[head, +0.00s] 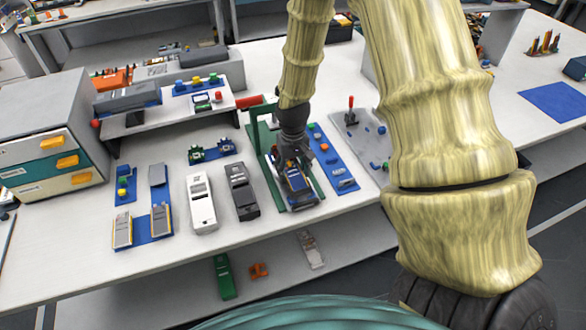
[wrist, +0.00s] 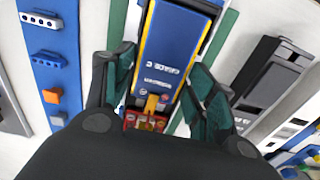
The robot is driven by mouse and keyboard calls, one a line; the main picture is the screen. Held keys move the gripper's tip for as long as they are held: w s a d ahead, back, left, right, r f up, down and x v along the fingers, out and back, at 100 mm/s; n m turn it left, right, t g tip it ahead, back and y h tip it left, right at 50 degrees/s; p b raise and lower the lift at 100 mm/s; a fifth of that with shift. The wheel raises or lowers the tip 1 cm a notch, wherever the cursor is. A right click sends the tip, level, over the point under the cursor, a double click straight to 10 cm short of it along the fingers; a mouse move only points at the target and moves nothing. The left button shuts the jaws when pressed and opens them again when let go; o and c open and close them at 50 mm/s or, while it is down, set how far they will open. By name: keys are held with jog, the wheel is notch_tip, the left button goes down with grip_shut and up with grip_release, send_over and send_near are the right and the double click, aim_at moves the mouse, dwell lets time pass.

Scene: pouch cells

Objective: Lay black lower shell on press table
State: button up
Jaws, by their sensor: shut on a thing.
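A black shell (head: 241,190) lies on the white table, beside a white shell (head: 201,203). A dark shell also shows at the right of the wrist view (wrist: 272,72). The green-framed press (head: 262,150) stands to the right of the black shell. My gripper (head: 294,176) is at the press, pointing down, shut on a blue block with yellow edges (head: 297,181). The wrist view shows this block (wrist: 172,45), with lettering, between the fingers. The fingertip contact and the surface beneath the block are partly hidden.
A blue mat with small parts (head: 338,172) lies right of the press. A grey board (head: 357,128) lies farther right. A drawer cabinet (head: 50,140) stands at left. A low shelf (head: 165,111) is behind. The table front is mostly clear.

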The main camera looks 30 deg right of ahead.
jog(key=shift+f+b, duration=0.4)
jog(key=shift+f, duration=0.65)
jog(key=o, duration=1.1)
jog(key=shift+r, duration=0.1)
jog(key=shift+r, duration=5.95)
